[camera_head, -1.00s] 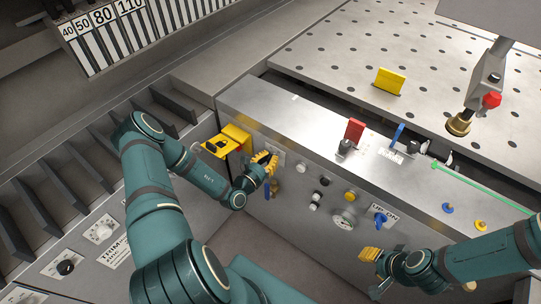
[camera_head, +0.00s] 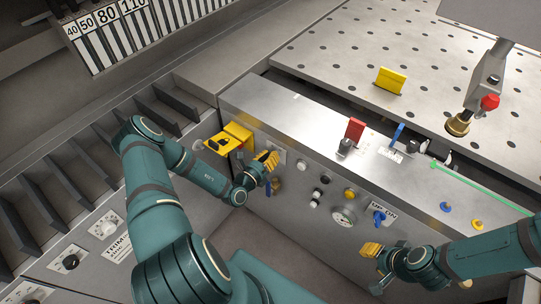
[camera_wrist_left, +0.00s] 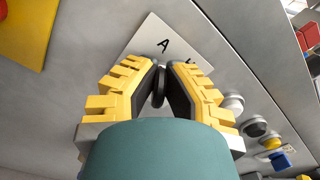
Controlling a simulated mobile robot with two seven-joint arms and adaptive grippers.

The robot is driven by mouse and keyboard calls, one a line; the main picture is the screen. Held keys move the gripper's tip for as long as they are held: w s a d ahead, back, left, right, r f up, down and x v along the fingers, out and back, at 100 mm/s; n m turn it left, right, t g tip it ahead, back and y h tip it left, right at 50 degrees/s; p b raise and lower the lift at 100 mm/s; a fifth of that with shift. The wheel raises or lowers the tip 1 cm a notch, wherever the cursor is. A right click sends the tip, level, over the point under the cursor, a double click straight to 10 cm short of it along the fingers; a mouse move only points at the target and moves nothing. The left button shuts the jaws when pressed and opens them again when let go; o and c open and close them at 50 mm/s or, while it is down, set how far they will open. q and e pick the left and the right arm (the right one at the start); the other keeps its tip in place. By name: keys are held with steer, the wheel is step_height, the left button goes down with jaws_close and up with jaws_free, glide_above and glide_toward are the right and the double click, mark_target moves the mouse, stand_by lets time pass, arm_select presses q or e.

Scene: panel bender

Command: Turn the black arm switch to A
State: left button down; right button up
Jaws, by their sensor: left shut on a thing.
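The black arm switch (camera_wrist_left: 160,88) shows in the left wrist view as a dark lever on a white label plate (camera_wrist_left: 140,42) marked with an A. A second letter on the plate is partly covered by my finger. My left gripper (camera_wrist_left: 160,95) has its yellow fingers with black pads closed on the switch from both sides. In the head view my left gripper (camera_head: 268,168) is at the front panel, right of the yellow box, and hides most of the switch. My right gripper (camera_head: 370,250) is near the front panel below the blue switch; whether it is open is unclear.
Several push buttons (camera_head: 318,194), a gauge (camera_head: 343,216) and a blue switch (camera_head: 379,216) sit to the right. A red block (camera_head: 355,129) stands on the ledge above.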

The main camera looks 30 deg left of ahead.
arm_select(q)
steer(key=c, duration=1.1)
jaws_free()
steer(key=shift+o, duration=0.2)
steer(key=s+a, duration=0.1)
steer(key=s, duration=1.1)
steer(key=shift+w, duration=0.1)
